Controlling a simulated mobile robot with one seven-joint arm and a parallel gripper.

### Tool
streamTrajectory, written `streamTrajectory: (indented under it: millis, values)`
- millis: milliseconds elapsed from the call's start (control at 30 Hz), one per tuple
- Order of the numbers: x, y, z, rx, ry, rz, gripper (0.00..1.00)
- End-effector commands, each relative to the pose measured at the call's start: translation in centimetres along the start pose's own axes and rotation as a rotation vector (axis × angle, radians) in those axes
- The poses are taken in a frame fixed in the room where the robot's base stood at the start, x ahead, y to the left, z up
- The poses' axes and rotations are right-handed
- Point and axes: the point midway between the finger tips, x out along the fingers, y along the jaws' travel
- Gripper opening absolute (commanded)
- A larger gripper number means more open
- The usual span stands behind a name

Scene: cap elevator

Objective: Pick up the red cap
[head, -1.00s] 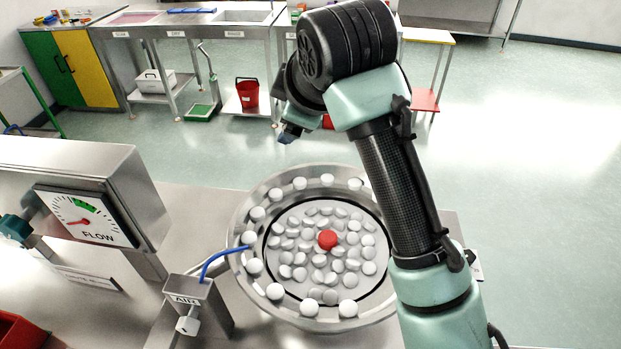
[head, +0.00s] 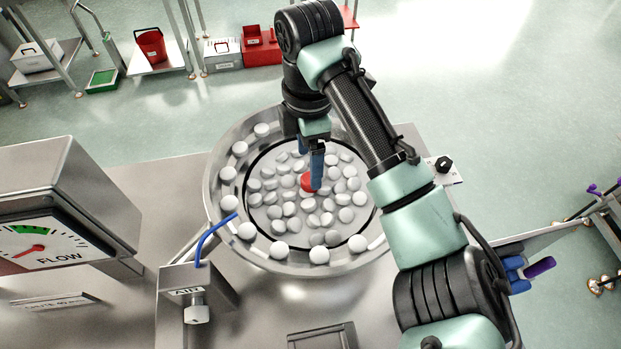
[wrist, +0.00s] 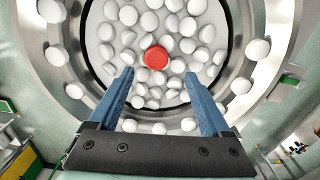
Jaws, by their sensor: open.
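The red cap (head: 308,182) lies among many white caps in the middle of the round metal bowl (head: 222,222). In the head view my gripper (head: 316,178) hangs over the bowl, pointing down, and its blue finger partly hides the red cap. In the wrist view the red cap (wrist: 156,57) shows whole, beyond the fingertips and roughly between their lines. The two blue fingers of my gripper (wrist: 164,75) are apart with nothing between them. I cannot tell the exact height of the fingertips above the caps.
White caps (head: 289,209) surround the red cap closely, and more sit on the bowl's outer ledge. An air nozzle block (head: 190,290) with a blue hose stands at the bowl's front left. A flow gauge box (head: 60,215) stands at the left. A black knob (head: 444,164) is right of the bowl.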

Motion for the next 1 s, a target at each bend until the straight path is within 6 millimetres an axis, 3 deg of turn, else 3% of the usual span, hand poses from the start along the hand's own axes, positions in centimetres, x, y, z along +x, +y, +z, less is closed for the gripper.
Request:
streamTrajectory:
  millis: [400,700,1000]
  values:
    - [4.8,0.5,0.6,0.000,0.000,-0.003,0.82]
    - [5.4,0.6,0.6,0.000,-0.001,0.000,0.80]
    - [5.4,0.6,0.6,0.000,-0.001,0.000,0.26]
